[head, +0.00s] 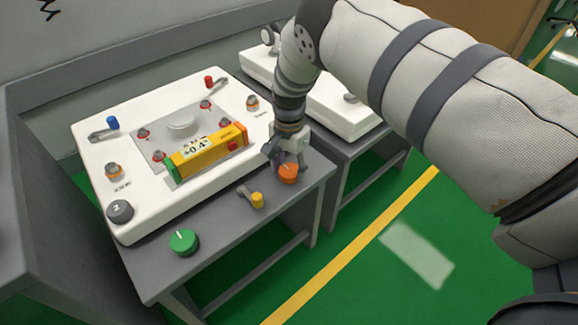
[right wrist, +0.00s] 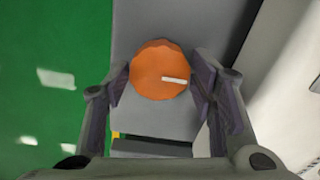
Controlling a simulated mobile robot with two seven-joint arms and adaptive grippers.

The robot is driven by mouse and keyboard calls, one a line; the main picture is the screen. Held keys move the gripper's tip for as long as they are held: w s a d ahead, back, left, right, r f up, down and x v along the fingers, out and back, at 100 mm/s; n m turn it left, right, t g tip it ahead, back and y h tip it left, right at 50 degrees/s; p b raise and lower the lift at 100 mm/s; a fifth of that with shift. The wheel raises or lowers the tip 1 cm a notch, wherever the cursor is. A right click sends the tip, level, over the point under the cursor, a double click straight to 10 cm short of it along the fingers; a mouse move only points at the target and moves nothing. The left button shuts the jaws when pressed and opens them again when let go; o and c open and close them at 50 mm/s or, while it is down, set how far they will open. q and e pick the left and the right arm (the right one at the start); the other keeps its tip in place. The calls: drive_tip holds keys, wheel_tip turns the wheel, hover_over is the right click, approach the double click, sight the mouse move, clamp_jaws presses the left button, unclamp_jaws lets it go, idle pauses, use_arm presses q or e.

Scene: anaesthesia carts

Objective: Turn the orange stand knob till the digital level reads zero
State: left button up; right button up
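The orange stand knob (head: 288,173) is at the right end of the grey bench top. In the right wrist view the orange knob (right wrist: 160,70) has a white mark pointing right. My right gripper (head: 287,163) is just over it, pointing down. In the right wrist view its two fingers (right wrist: 160,76) are spread, one on each side of the knob and very close to its edges; I cannot tell whether they touch. The yellow digital level (head: 207,151) with green and orange ends lies on the white device and reads about +0.4°. My left gripper is not in view.
A green knob (head: 184,242) and a small yellow knob with a lever (head: 256,200) sit along the bench's front edge. The white device (head: 95,160) carries a grey knob (head: 120,211), blue and red knobs. A second white unit (head: 335,107) stands behind my right arm.

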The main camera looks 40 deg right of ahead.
drive_tip(key=c, duration=0.5)
drive_tip(key=n, duration=1.1)
drive_tip(key=shift+n, duration=0.3)
idle(0.3)
drive_tip(key=o, duration=1.1)
drive_tip(key=shift+o, duration=0.2)
